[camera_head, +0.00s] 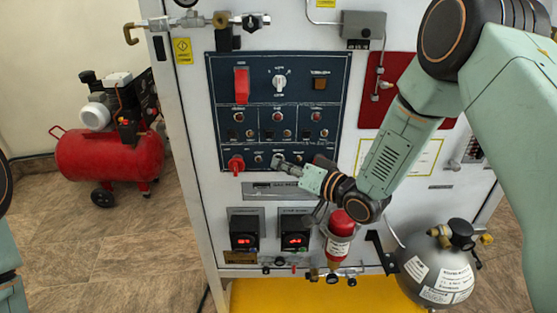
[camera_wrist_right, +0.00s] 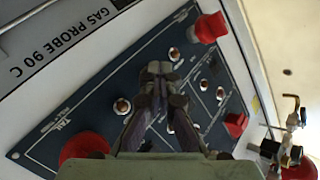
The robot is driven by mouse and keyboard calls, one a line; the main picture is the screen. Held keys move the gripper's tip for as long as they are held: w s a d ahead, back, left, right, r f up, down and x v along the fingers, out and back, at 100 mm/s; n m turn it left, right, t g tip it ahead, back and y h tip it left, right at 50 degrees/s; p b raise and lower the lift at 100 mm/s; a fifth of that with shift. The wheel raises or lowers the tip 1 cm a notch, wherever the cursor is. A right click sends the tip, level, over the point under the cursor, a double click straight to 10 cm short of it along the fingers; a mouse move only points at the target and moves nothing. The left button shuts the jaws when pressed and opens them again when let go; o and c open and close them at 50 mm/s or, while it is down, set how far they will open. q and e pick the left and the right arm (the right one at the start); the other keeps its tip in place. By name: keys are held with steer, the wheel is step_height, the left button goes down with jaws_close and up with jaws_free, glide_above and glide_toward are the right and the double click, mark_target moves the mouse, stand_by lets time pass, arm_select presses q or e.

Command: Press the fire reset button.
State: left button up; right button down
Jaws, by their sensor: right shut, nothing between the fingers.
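The dark blue control panel (camera_head: 262,102) on the white cabinet carries several small metal buttons and switches. Its bottom row has a red knob (camera_head: 236,164) at the left and a small metal button (camera_head: 258,159) beside it. Labels are too small to tell which is the fire reset button. My right gripper (camera_head: 284,163) is shut and empty, its tips at the panel's bottom row, hiding what lies behind them. In the right wrist view the closed fingertips (camera_wrist_right: 160,69) are over the panel, between metal buttons (camera_wrist_right: 122,105) and (camera_wrist_right: 174,54); contact cannot be told. My left gripper is out of view.
A covered red switch (camera_head: 241,85) and a silver knob (camera_head: 279,84) sit higher on the panel. Below are two red displays (camera_head: 244,240), a red cylinder (camera_head: 340,230) and a grey sphere tank (camera_head: 435,272). A red compressor (camera_head: 110,155) stands left on open floor.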

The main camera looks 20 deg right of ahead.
steer(key=shift+s, duration=0.1)
steer(key=shift+s+a, duration=0.2)
steer(key=shift+s, duration=0.45)
steer(key=shift+s+a+p, duration=0.25)
steer(key=shift+s, duration=0.55)
steer(key=shift+s+a+p, duration=0.2)
steer(key=shift+s+p, duration=0.1)
steer(key=shift+s, duration=0.5)
steer(key=shift+s+a+p, duration=0.25)
steer(key=shift+s, duration=0.55)
